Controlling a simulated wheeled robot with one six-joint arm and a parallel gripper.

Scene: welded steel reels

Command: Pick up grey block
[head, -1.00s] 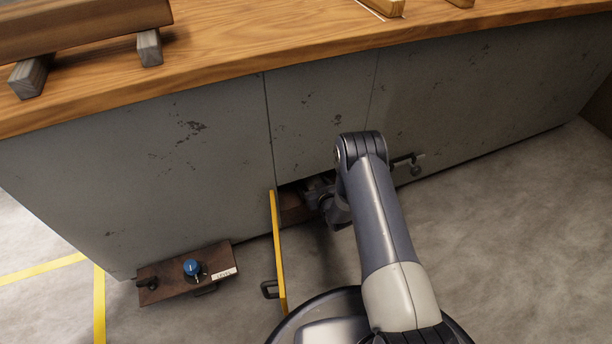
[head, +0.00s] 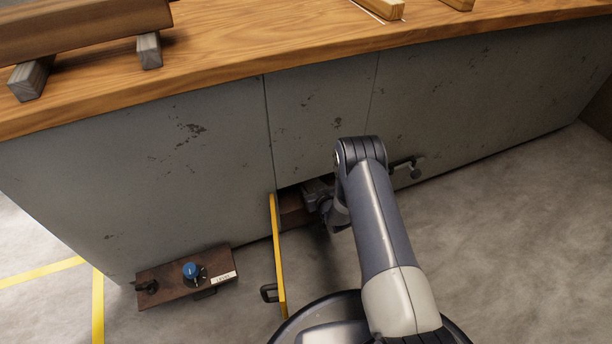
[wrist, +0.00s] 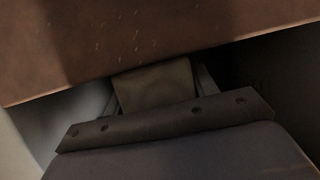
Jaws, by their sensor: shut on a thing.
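The grey block (wrist: 155,88) shows in the wrist view as a dull, brownish-grey piece in dim light. My gripper (wrist: 158,78) is shut on it, with a finger at each side. The block's far end is hidden beneath a brown surface. In the head view my gripper (head: 313,192) is at a low, dark opening in the grey cabinet front, largely hidden by my arm. The block cannot be made out there.
A yellow-edged door (head: 279,255) stands open left of the opening. A brown box (head: 160,287) with a blue knob (head: 191,270) is at the left. The wooden worktop (head: 240,50) overhangs the cabinet (head: 180,165). A dark handle (head: 407,164) is right of my arm. Floor at right is clear.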

